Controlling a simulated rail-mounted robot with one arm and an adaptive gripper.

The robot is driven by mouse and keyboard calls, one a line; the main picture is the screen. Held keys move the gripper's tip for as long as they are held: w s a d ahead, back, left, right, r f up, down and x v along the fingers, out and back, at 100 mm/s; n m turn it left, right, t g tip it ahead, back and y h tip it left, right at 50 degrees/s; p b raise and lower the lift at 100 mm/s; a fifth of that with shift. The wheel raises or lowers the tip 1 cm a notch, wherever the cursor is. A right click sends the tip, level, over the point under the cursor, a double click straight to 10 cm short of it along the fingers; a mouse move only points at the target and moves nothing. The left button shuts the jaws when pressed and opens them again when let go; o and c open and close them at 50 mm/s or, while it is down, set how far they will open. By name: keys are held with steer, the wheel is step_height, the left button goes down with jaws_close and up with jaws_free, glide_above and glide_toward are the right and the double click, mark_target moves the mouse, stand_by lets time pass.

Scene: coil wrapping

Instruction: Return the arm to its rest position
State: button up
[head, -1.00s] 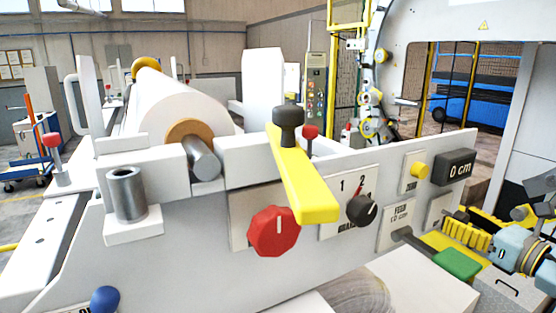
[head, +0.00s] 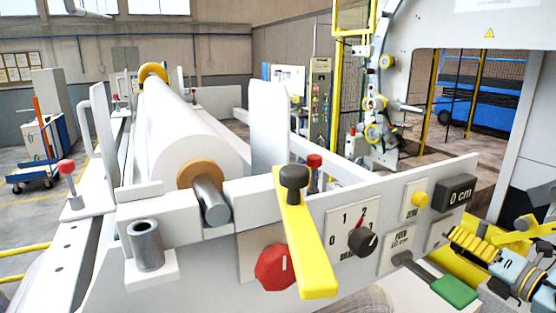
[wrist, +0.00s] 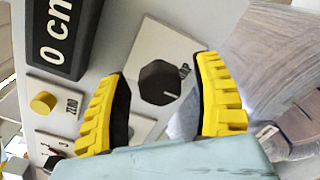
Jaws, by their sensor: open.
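My gripper (head: 488,238) is at the right edge of the head view, beside the machine's front panel and behind the green-ended lever (head: 455,290). Its yellow ribbed fingers are apart. In the wrist view, my gripper (wrist: 162,70) is open with nothing held between the fingers. A dark octagonal knob (wrist: 160,83) on a pale plate shows between them, apart from the fingers as far as I can tell. Much of my arm lies outside the head view.
The panel carries a red knob (head: 273,268), a yellow lever (head: 303,245), a black selector (head: 363,242), a yellow button (head: 420,199) and a "0 cm" display (head: 456,194). A white roll (head: 185,135) lies behind. A ring-shaped machine frame (head: 400,40) stands at the back right.

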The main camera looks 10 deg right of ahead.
steer(key=m+p, duration=0.1)
steer(key=m, duration=0.2)
steer(key=m+p, duration=0.2)
steer(key=shift+r+m, duration=0.2)
steer(key=shift+m, duration=0.2)
steer(key=shift+f+m+p, duration=0.2)
steer(key=shift+m+p, duration=0.75)
steer(key=shift+m, duration=0.55)
